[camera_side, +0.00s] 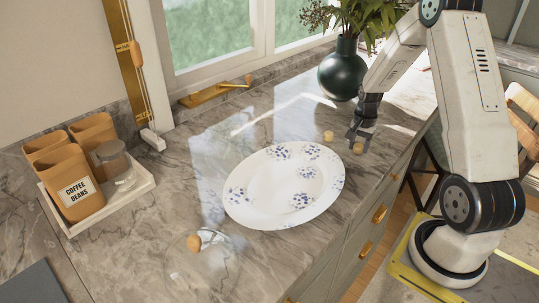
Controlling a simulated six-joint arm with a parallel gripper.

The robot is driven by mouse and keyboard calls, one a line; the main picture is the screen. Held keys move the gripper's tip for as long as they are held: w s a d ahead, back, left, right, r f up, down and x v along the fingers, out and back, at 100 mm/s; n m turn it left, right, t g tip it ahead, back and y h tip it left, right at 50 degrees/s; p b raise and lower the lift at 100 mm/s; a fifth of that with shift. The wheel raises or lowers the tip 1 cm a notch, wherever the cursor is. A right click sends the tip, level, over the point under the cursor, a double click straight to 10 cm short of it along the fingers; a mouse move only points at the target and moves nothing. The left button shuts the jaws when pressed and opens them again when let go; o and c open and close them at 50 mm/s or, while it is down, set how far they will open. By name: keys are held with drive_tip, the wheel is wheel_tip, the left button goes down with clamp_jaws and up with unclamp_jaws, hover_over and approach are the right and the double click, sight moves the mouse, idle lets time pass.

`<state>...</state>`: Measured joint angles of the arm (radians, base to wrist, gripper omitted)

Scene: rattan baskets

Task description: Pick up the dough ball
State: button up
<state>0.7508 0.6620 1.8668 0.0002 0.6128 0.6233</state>
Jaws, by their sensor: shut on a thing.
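A small tan dough ball (358,148) is between the fingertips of my gripper (359,142), to the right of the plate. My gripper points down and is shut on this ball, low over the marble counter. I cannot tell whether the ball touches the counter. A second small tan ball (328,136) sits on the counter just left of my gripper, apart from it.
A white plate with blue flowers (265,180) lies in the middle of the counter (140,240). A dark green vase (342,70) stands behind my gripper. A clear glass cover with a wooden knob (194,242) is at the front. A white tray (125,195) holds canisters at left.

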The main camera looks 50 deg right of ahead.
drive_tip(key=shift+r, duration=0.65)
drive_tip(key=s+a+r, duration=0.8)
drive_tip(key=s+r, duration=0.3)
drive_tip(key=shift+s+r, duration=0.2)
drive_tip(key=shift+s, duration=0.05)
idle(0.4)
